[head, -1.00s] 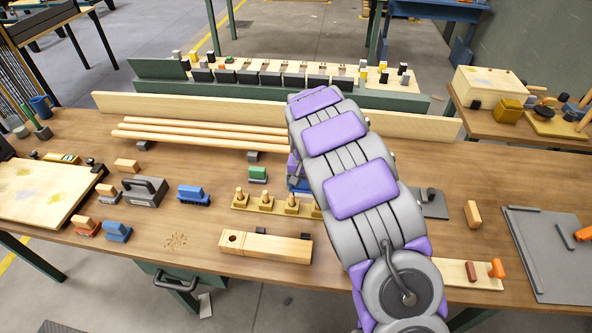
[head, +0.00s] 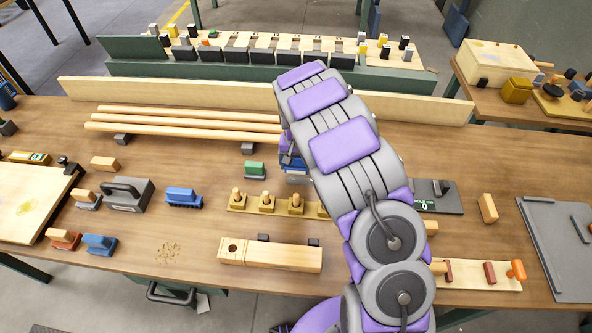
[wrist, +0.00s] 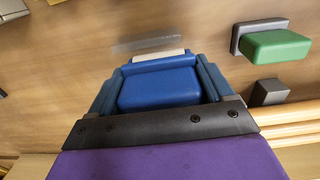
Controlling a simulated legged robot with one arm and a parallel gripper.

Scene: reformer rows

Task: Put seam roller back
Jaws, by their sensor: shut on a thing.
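My gripper (wrist: 160,72) is shut on a blue block-like thing (wrist: 158,90) with a pale strip along its far edge. I cannot tell for sure that this is the seam roller. The wrist view shows it between the two dark-blue fingers, over the wooden bench. A faint grey strip (wrist: 150,42) lies on the bench just beyond it. In the head view my arm hides most of the gripper; a bit of blue (head: 292,162) shows beside the arm, right of the green-topped block (head: 254,168). Whether the held thing touches the bench is unclear.
Pale rods (head: 185,125) on dark supports and a long board (head: 230,94) lie behind. A peg strip (head: 237,205) and a wooden block (head: 280,256) are in front. The bench (head: 150,220) has several small tools at left.

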